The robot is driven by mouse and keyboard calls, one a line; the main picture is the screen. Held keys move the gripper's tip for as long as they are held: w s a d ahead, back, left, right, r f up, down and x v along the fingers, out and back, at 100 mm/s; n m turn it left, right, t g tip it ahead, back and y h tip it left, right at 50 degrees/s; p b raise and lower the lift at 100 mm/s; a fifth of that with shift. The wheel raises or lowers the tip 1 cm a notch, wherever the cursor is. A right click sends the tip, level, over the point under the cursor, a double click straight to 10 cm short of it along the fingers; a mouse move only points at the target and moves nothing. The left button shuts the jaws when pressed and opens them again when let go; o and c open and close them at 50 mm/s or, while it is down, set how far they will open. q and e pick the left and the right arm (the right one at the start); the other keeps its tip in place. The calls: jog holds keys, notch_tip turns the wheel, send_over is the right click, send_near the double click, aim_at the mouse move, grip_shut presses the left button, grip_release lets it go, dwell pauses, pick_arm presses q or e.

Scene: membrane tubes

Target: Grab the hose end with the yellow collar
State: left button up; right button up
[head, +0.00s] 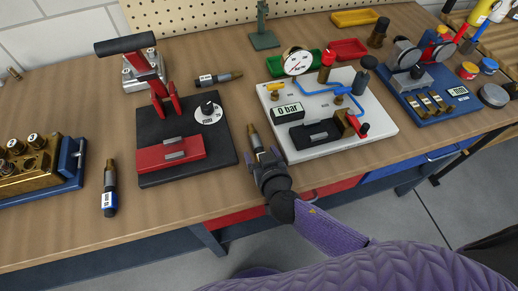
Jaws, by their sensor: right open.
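My right gripper (264,156) is open at the front edge of the bench, left of the white test board (350,143). A dark tube with a brass-coloured end (254,137) lies at its fingertips; I cannot tell whether they touch. A blue hose (343,87) runs over the white board. Yellow fittings show there, one at the left (275,88) and one by the hose (340,97). I cannot clearly make out a yellow collar on a hose end. My left gripper is not in view.
A black-based press (158,117) with a red block stands to the left. Loose tubes lie beside it (110,190) and behind it (219,78). A brass block on a blue base (70,180) is far left. A blue-based device (430,107) stands right. Trays (348,49) stand behind.

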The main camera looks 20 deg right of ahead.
grip_shut()
dwell(0.4)
